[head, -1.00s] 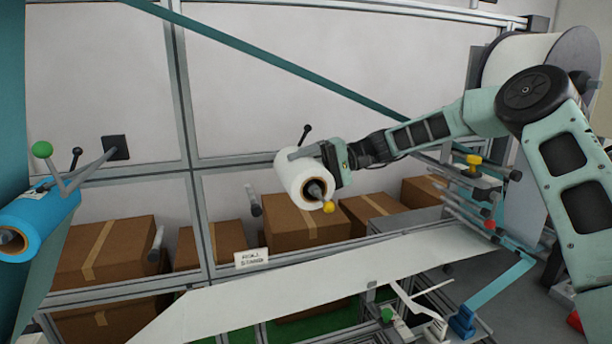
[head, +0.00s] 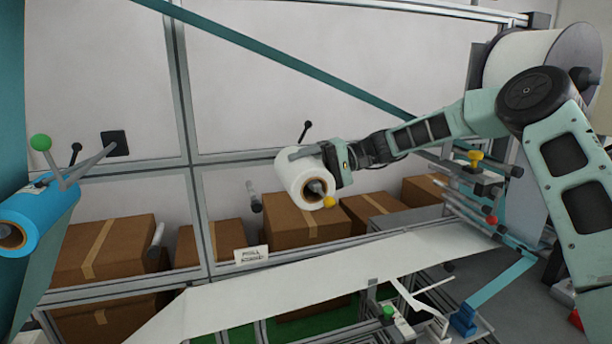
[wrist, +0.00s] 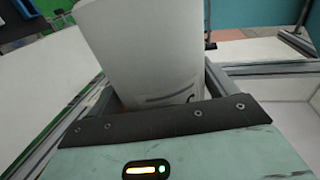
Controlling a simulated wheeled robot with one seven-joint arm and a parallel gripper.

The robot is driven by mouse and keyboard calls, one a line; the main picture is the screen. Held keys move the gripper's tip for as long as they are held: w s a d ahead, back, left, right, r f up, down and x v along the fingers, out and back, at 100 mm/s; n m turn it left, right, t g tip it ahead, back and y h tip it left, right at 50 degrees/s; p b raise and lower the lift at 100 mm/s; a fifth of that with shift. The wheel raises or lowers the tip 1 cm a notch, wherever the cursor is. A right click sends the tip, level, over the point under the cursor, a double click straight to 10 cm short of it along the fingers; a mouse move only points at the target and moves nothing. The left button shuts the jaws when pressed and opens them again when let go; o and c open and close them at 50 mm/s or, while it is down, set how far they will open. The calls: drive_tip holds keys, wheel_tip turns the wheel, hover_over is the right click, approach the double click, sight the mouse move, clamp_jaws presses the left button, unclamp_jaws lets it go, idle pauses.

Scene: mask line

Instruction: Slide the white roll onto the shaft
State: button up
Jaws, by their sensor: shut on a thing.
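The white roll (head: 291,182) is near the middle of the head view, its open end facing the camera and to the lower right. My gripper (head: 312,153) is shut on the roll from the right, with one grey finger across its upper side. The other finger is hidden in the head view. In the wrist view the roll (wrist: 143,45) stands between both fingers. A grey shaft end (head: 317,188) shows at the roll's dark core, beside a yellow ball (head: 329,202). How far the shaft runs inside the roll is hidden.
A black-knobbed lever (head: 306,127) rises just behind the roll. A blue roll (head: 38,215) with a green-knobbed lever (head: 41,143) is at the left. Brown boxes (head: 120,245) stand behind the frame. A white web (head: 270,290) runs below. My arm fills the right.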

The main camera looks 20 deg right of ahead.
drive_tip(key=o, duration=1)
drive_tip(key=shift+o, duration=0.2)
